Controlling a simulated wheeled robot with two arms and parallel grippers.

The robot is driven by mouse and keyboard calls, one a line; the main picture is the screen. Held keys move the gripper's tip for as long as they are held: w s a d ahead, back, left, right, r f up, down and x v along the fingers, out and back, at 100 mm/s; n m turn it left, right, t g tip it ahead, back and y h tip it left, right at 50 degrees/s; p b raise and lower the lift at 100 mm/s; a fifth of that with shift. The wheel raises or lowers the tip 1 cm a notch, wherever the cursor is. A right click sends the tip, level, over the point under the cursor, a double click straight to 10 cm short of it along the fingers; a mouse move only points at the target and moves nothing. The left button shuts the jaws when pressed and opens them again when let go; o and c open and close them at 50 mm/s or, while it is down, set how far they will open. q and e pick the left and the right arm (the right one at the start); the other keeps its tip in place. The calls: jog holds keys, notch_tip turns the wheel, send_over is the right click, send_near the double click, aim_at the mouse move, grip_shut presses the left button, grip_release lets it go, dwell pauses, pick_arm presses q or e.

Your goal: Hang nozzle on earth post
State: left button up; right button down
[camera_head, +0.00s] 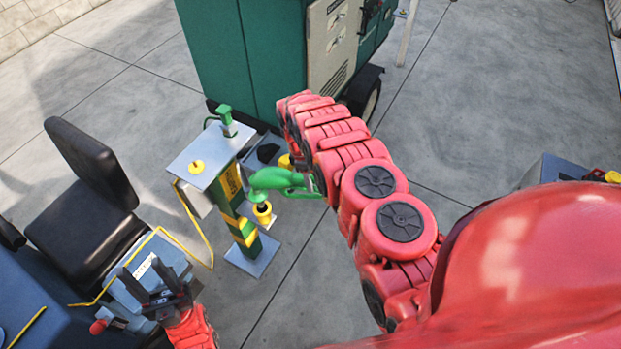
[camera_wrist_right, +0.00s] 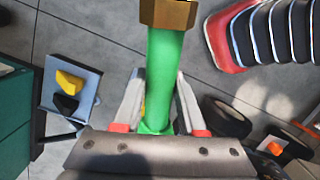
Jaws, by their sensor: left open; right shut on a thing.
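The green nozzle (camera_head: 283,179) is held out beside the earth post (camera_head: 247,232), a green-and-yellow striped column with a grey top plate. My right gripper (camera_head: 316,184) is shut on the nozzle, at its right end in the head view. In the right wrist view the green nozzle body (camera_wrist_right: 163,75) lies between the two fingers, with a brass-coloured fitting at its far end. My left gripper (camera_head: 160,290) is open and empty at the lower left.
A black seat (camera_head: 85,195) on a blue vehicle (camera_head: 45,305) stands left of the post. A green cabinet on wheels (camera_head: 245,55) is behind it. A yellow hose (camera_head: 190,215) hangs by the post.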

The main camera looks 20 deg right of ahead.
jog(key=shift+w+f, duration=0.1)
jog(key=shift+f, duration=0.2)
jog(key=shift+f+b, duration=0.2)
jog(key=shift+b, duration=0.25)
jog(key=shift+f, duration=0.15)
jog(key=shift+f+b, duration=1.05)
jog(key=shift+f, duration=0.25)
